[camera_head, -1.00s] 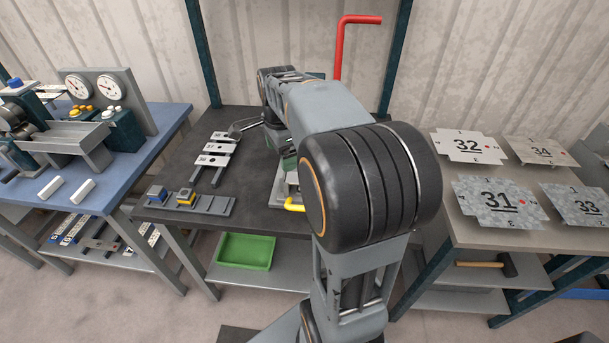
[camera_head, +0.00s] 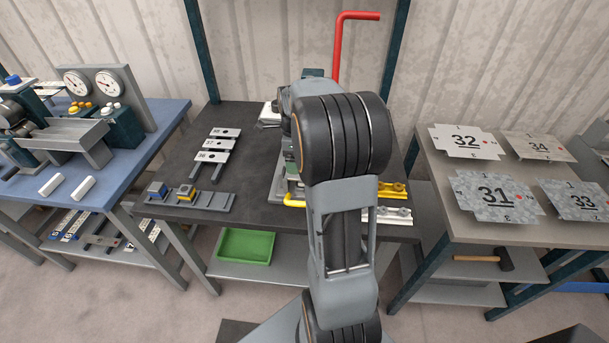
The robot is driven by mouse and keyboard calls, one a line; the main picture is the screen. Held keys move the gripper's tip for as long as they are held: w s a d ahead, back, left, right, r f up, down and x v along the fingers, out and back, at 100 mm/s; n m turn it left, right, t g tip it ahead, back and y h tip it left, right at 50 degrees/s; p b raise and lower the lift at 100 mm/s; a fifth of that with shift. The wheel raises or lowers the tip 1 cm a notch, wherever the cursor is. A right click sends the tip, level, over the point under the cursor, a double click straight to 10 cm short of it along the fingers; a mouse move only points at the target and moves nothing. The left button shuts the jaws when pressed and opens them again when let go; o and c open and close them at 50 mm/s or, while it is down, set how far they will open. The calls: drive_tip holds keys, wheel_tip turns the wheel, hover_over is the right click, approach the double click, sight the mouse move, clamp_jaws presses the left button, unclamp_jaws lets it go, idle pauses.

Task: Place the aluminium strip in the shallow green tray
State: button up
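Several light metal strips with dark markings (camera_head: 218,144) lie side by side across a dark rack on the dark middle bench. I cannot tell which, if any, is the aluminium strip. The shallow green tray (camera_head: 245,246) sits on the lower shelf under that bench and looks empty. My gripper is hidden behind my own arm, which rises through the middle of the picture. A small pale and grey shape (camera_head: 268,115) shows at the arm's left edge; I cannot tell what it is.
A grey block rack with blue and yellow pieces (camera_head: 186,195) lies at the bench's front left. A yellow bar (camera_head: 294,201) and pale clamp-like parts (camera_head: 388,214) flank my arm. A red crank (camera_head: 341,48) stands behind. Numbered sheets (camera_head: 493,195) cover the right table.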

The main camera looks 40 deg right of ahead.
drive_tip(key=shift+d+f+p, duration=0.1)
drive_tip(key=shift+f+p, duration=0.25)
drive_tip(key=shift+f, duration=2.2)
drive_tip(key=shift+f, duration=0.25)
drive_tip(key=shift+c, duration=0.5)
drive_tip(key=c, duration=1)
